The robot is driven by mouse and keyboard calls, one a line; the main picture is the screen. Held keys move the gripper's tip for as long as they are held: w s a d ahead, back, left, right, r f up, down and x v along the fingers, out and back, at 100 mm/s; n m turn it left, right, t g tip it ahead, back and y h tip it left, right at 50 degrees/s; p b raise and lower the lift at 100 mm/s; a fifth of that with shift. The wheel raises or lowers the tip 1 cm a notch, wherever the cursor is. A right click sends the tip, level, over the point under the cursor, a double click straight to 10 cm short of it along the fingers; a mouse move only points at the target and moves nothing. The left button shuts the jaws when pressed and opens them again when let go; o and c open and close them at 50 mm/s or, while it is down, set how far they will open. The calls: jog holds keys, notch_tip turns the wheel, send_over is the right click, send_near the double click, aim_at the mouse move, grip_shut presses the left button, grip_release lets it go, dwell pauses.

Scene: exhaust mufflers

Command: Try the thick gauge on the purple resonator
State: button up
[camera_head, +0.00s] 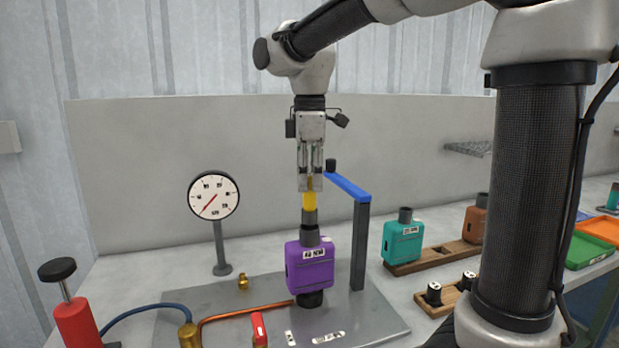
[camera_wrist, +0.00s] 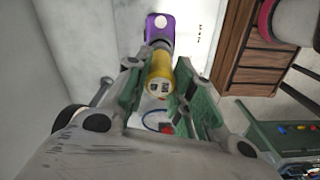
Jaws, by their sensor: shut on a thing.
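The purple resonator (camera_head: 310,266) stands upright on a grey metal plate (camera_head: 367,319), its dark neck pointing up and a white label on its front. In the wrist view the resonator (camera_wrist: 159,29) is at the top. My gripper (camera_head: 310,184) points straight down above the resonator, shut on a yellow gauge (camera_head: 309,201) with a grey lower end. The gauge also shows between the fingers in the wrist view (camera_wrist: 159,72). Its grey end is in line with the neck and meets it in the picture. I cannot tell whether it is inside the neck.
A blue clamp bar (camera_head: 347,187) on a dark post stands close right of my gripper. A dial (camera_head: 214,196) stands left. Teal (camera_head: 403,241) and brown (camera_head: 475,222) resonators sit on a wooden rack; dark-knobbed pieces (camera_head: 434,293) stand in a wooden block. A red pump (camera_head: 77,322) is front left.

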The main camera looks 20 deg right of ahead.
aim_at(310, 192)
jog(key=shift+f, duration=1.8)
dwell(0.4)
dwell(1.0)
jog(key=shift+r, duration=3.5)
